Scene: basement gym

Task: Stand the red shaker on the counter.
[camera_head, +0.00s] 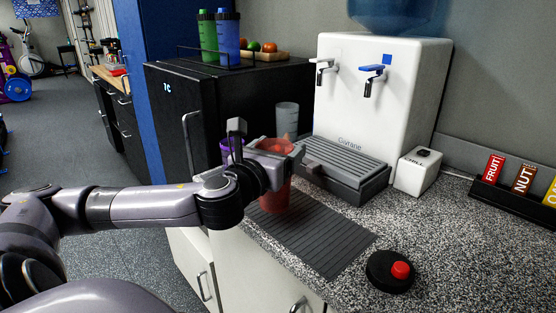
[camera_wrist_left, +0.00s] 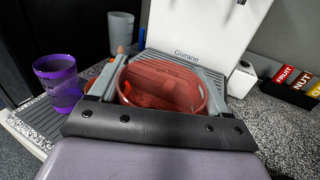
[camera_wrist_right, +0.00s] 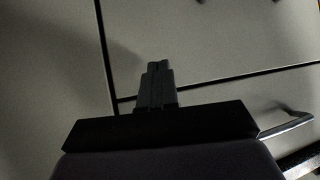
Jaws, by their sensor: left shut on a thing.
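The red shaker (camera_head: 274,196) is upright and open-topped, over the dark ribbed mat (camera_head: 330,247) on the speckled counter (camera_head: 450,250). I cannot tell whether its base touches the mat. My left gripper (camera_head: 278,150) is shut on the shaker near its rim. In the left wrist view the shaker (camera_wrist_left: 160,98) sits between both fingers, its mouth facing the camera. My right gripper (camera_wrist_right: 158,85) shows only in the right wrist view, fingers together and empty, before pale cabinet fronts.
A white water dispenser (camera_head: 370,110) with a grey drip tray (camera_head: 345,165) stands behind the shaker. A purple cup (camera_wrist_left: 58,86) and a grey cup (camera_head: 286,118) stand close by. A red-button puck (camera_head: 391,272) sits right of the mat. The front right counter is clear.

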